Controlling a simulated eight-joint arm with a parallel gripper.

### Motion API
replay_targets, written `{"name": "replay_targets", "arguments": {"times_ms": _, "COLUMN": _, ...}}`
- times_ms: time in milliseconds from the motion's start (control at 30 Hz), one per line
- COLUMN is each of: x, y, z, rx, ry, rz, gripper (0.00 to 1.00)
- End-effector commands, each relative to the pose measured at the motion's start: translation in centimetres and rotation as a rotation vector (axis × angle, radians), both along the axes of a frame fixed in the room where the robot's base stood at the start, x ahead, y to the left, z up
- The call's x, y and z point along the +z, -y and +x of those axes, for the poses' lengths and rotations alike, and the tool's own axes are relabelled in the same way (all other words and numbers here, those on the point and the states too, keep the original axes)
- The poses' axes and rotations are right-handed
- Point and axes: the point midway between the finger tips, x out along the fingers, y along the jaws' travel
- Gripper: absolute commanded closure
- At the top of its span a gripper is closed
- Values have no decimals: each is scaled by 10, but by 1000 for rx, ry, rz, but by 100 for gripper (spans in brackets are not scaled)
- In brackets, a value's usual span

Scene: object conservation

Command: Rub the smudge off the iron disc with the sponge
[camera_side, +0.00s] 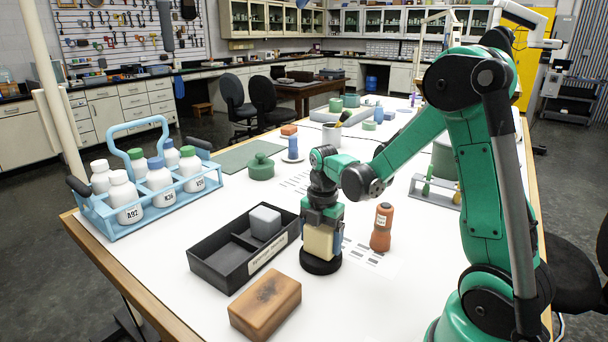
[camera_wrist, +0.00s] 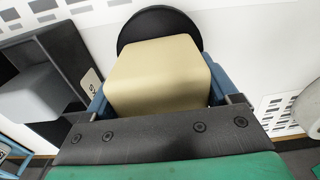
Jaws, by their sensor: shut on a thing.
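My gripper (camera_side: 322,240) is shut on a cream sponge (camera_side: 318,243), with blue fingers on its two sides. The dark iron disc (camera_side: 320,266) lies on the white table directly under the sponge. The sponge's lower face is at or very close to the disc's top; I cannot tell whether they touch. In the wrist view the sponge (camera_wrist: 158,78) sits between the fingers and covers much of the disc (camera_wrist: 155,20), whose far rim shows beyond it. No smudge is visible on the part of the disc that shows.
A black divided tray (camera_side: 222,264) with a grey block (camera_side: 265,222) stands left of the disc. A brown block (camera_side: 266,304) with a dark patch lies in front. An orange bottle (camera_side: 381,230) stands close on the right. A blue bottle carrier (camera_side: 115,226) is farther left.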

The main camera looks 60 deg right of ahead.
Motion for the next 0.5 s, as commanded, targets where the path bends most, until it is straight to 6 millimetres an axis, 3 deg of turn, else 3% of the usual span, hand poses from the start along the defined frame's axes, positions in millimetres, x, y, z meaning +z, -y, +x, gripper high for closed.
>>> {"name": "replay_targets", "arguments": {"times_ms": 267, "x": 1, "y": 1, "z": 0, "rx": -1, "ry": 0, "rz": -2, "gripper": 76}}
{"name": "replay_targets", "arguments": {"times_ms": 500, "x": 19, "y": 1, "z": 0, "rx": -1, "ry": 0, "rz": -2, "gripper": 76}}
